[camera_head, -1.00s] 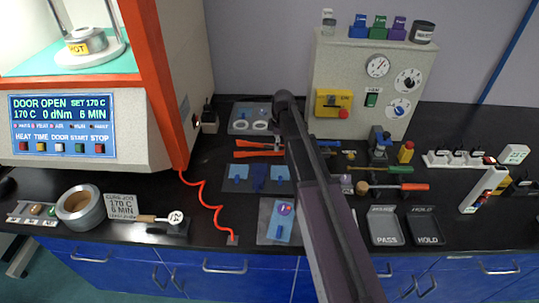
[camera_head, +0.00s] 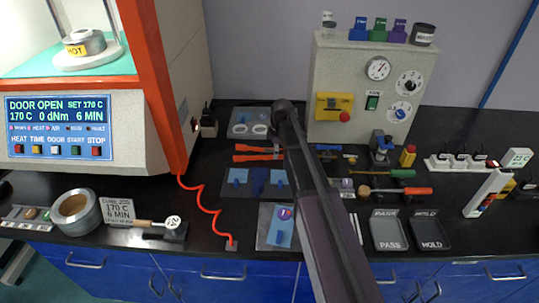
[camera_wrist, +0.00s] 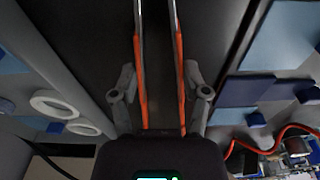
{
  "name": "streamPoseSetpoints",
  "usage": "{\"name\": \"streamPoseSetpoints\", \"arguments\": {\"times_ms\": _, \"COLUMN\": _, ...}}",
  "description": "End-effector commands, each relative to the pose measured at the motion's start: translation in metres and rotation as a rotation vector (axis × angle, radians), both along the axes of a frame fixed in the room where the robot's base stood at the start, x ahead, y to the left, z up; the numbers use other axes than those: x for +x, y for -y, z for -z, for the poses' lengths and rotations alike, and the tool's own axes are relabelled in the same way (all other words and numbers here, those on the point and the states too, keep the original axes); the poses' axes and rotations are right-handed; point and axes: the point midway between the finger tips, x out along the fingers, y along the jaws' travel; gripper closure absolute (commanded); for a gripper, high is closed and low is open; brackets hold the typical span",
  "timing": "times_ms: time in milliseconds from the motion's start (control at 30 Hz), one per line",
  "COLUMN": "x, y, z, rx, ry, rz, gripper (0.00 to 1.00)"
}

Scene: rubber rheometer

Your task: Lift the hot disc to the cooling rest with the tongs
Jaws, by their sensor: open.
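The hot disc (camera_head: 85,43), a grey metal puck with a yellow HOT label, sits on a pale round plate inside the open machine at the upper left. The tongs (camera_head: 258,147) have orange arms and lie on the bench right of the machine. In the wrist view the tongs' two orange arms (camera_wrist: 180,85) run between the fingers of my gripper (camera_wrist: 160,82). My gripper is open, with visible gaps to both arms. In the head view my arm hides the gripper and part of the tongs.
A metal ring (camera_head: 76,212) stands at the bench's front left, beside a sign (camera_head: 118,211). Blue sample mats (camera_head: 240,182) lie in front of the tongs. A red coiled cord (camera_head: 208,211) runs down the bench. PASS and HOLD trays (camera_head: 388,246) stand front right.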

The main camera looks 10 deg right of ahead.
Motion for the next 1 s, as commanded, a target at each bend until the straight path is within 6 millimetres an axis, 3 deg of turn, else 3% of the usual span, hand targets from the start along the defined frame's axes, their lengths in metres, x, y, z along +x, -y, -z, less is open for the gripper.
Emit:
{"name": "streamPoseSetpoints", "arguments": {"times_ms": 367, "x": 0.000, "y": 0.000, "z": -0.003, "rx": 0.000, "ry": 0.000, "rz": 0.000, "gripper": 0.52}}
{"name": "streamPoseSetpoints", "arguments": {"times_ms": 1000, "x": 0.000, "y": 0.000, "z": -0.061, "rx": 0.000, "ry": 0.000, "rz": 0.000, "gripper": 0.52}}
